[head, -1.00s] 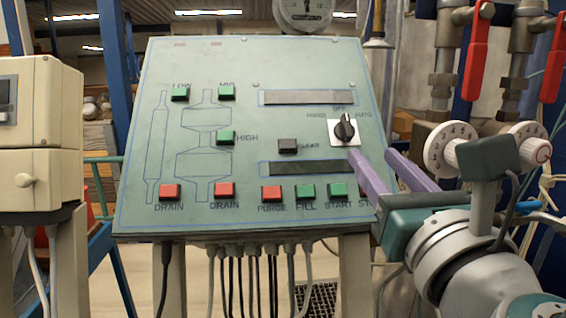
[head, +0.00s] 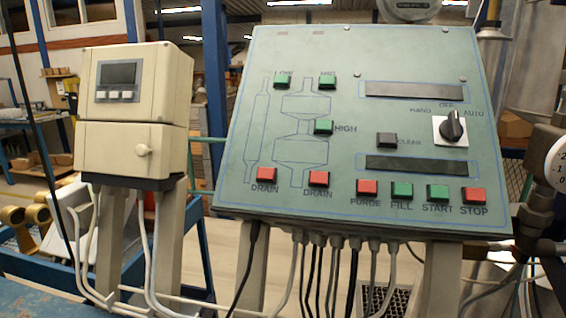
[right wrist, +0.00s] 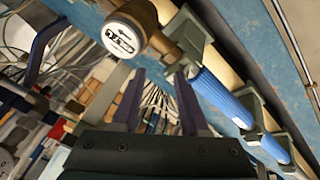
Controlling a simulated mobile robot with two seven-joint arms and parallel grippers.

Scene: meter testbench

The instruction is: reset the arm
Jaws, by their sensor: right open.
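My right gripper (right wrist: 160,95) shows in the right wrist view, its two purple fingers apart with nothing between them. It points into open space, with cables blurred beyond the fingertips. Neither of my arms shows in the head view. The green control panel (head: 345,210) there has red and green buttons, such as the red STOP button (head: 473,195). A black rotary knob (head: 452,126) on a white plate sits at its right, near the HAND, OFF and AUTO labels.
A cream meter box (head: 135,112) stands left of the panel. Dark cables hang below the panel. In the right wrist view a white round dial (right wrist: 122,38) and a blue pipe (right wrist: 222,98) lie close beyond the gripper.

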